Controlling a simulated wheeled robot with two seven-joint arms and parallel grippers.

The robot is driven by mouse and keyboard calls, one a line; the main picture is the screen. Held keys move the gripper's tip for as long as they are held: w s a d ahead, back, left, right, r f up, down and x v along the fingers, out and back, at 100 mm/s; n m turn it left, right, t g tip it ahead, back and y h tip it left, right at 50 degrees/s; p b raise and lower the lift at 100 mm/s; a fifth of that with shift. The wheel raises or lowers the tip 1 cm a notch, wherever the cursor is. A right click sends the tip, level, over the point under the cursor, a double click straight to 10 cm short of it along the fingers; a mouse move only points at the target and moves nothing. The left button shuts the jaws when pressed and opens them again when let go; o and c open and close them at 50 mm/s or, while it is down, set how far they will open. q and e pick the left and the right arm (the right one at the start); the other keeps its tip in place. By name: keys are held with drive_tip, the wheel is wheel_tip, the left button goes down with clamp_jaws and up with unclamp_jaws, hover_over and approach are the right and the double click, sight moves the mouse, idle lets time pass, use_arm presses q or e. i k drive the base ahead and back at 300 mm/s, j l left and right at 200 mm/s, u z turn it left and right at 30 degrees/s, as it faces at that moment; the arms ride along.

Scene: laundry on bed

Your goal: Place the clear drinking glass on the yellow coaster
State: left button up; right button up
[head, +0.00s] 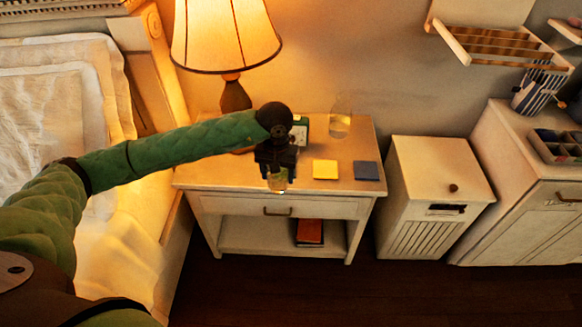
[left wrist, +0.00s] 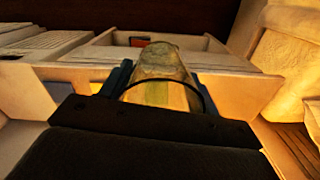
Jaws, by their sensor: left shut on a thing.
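The clear drinking glass (head: 278,184) is between the fingers of my left gripper (head: 276,172), which is shut on it. In the head view it hangs near the front edge of the nightstand, left of the yellow coaster (head: 325,169). In the left wrist view the glass (left wrist: 160,66) fills the space between the dark fingers of the gripper (left wrist: 160,92). The yellow coaster lies flat and bare on the nightstand top. My right gripper is not in view.
The nightstand (head: 221,181) also bears a lit lamp (head: 235,95), a blue coaster (head: 366,170) right of the yellow one, and a clear glass vessel (head: 340,122) at the back. A small framed item (head: 300,130) is partly hidden by my arm. A white cabinet (head: 440,170) stands to the right.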

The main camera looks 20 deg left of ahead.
sight(326, 169)
drive_tip(key=j+z, duration=0.15)
drive_tip(key=z, duration=0.95)
drive_tip(key=k+j, duration=0.15)
drive_tip(key=k+j+z, duration=0.1)
drive_tip(key=j, duration=0.25)
